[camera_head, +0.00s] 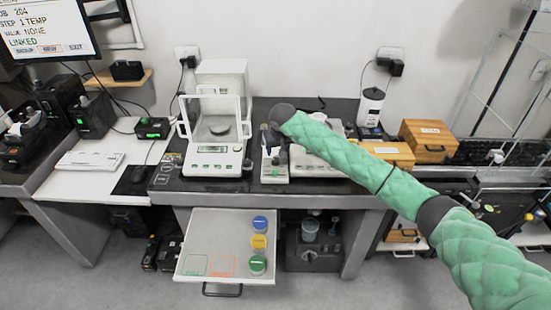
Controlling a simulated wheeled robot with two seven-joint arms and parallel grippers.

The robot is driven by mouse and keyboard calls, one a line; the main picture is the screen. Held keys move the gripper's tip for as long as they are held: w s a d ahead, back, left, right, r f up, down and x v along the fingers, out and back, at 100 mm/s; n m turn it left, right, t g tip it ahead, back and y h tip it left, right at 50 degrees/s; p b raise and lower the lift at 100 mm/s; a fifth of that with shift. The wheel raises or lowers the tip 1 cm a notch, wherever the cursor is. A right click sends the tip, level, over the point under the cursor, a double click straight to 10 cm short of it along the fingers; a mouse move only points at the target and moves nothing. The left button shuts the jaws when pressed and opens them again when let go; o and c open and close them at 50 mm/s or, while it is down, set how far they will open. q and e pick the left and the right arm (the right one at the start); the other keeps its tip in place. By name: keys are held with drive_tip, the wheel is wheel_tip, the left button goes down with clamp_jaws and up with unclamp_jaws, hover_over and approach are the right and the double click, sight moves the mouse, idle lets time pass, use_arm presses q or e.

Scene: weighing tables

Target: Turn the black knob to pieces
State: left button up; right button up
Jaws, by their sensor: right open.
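My right arm, in a green quilted sleeve, reaches in from the lower right. Its dark gripper (272,137) points down over a small pale instrument (274,171) on the dark bench, just right of the glass-walled balance (213,160). The jaws are open, but the gripper is small and dark here, so its fingers are hard to make out. I cannot pick out the black knob clearly; the gripper and wrist cover the upper part of the small instrument. I cannot tell whether the gripper touches anything. My left gripper is not in view.
An open drawer (202,227) below the bench holds blue, yellow and green round pieces. A second pale instrument (318,170) stands partly behind my arm. A wooden box (427,143) sits to the right. A keyboard (90,160) and a monitor (45,30) are at left.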

sight(275, 159)
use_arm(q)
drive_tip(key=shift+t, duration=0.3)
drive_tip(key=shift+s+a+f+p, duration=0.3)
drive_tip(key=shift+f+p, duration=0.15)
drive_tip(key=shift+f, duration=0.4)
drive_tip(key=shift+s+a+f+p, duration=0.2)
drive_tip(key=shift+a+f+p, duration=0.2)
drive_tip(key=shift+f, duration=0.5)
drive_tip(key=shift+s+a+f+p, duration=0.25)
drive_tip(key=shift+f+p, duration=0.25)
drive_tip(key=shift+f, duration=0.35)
use_arm(e)
drive_tip(key=shift+m, duration=0.5)
drive_tip(key=shift+x, duration=3.9)
drive_tip(key=shift+a+r, duration=0.1)
drive_tip(key=c, duration=1)
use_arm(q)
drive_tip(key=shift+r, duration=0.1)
use_arm(e)
drive_tip(key=shift+o, duration=0.2)
